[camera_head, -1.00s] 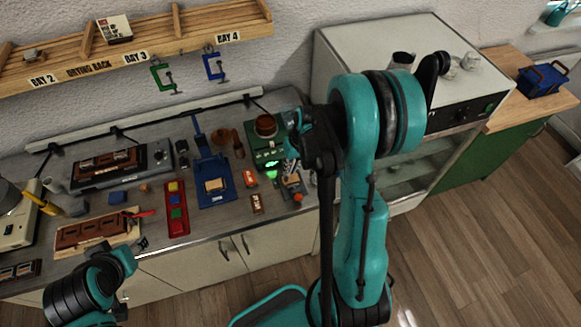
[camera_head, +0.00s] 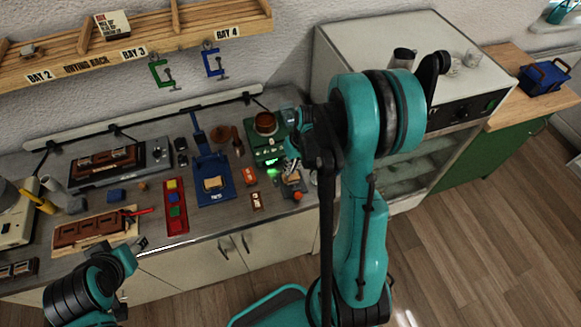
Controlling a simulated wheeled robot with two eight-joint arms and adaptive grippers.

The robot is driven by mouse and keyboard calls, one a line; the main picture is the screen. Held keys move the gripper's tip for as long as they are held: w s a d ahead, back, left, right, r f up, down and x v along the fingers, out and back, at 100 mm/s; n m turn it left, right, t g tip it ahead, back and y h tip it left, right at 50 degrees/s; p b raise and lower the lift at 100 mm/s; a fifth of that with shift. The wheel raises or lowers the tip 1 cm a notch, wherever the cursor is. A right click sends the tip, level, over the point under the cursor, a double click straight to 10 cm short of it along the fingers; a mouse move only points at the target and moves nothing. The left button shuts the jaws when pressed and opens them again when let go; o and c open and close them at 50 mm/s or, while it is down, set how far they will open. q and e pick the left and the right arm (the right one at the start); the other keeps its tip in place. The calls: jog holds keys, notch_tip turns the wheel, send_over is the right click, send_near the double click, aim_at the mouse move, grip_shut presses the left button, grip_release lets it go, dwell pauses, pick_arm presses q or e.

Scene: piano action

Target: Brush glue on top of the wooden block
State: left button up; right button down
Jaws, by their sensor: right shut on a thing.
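A light wooden block (camera_head: 213,184) sits on a blue fixture (camera_head: 215,198) in the middle of the bench. My right gripper (camera_head: 291,164) is to the right of it, low over a small dark plate with a tan piece (camera_head: 292,179) on it. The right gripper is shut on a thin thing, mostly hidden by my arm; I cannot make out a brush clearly. A brown pot (camera_head: 266,123) stands on a green device (camera_head: 268,146) just behind the right gripper. My left arm is at the lower left; its jaws (camera_head: 139,244) are too unclear to read.
A red tray (camera_head: 176,225) with coloured blocks lies left of the blue fixture. Small orange (camera_head: 249,176) and brown (camera_head: 257,202) items lie between fixture and right gripper. A drying rack (camera_head: 150,45) with clamps hangs above. A white oven (camera_head: 440,60) stands right.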

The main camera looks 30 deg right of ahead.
jog(key=shift+s+d+b, duration=0.15)
jog(key=shift+s+d, duration=0.1)
jog(key=shift+d, duration=0.9)
jog(key=shift+s+d+b, duration=0.15)
jog(key=shift+s+d, duration=0.1)
jog(key=shift+d, duration=0.85)
jog(key=shift+a, duration=0.15)
jog(key=shift+w+a+b, duration=0.2)
jog(key=shift+w+a, duration=0.05)
jog(key=shift+a, duration=0.85)
jog(key=shift+w+a+b, duration=0.2)
jog(key=shift+w+a, duration=0.05)
jog(key=shift+a, duration=0.85)
jog(key=shift+d, duration=0.15)
jog(key=shift+s+d, duration=0.25)
jog(key=shift+d, duration=0.85)
jog(key=shift+s+d, duration=0.25)
jog(key=shift+d, duration=0.8)
jog(key=shift+w+a+b, duration=0.25)
jog(key=shift+a+b, duration=0.05)
jog(key=shift+a, duration=0.85)
jog(key=shift+w+a+b, duration=0.25)
jog(key=shift+a+b, duration=0.05)
jog(key=shift+a, duration=0.85)
jog(key=shift+w, duration=0.1)
jog(key=shift+d, duration=0.1)
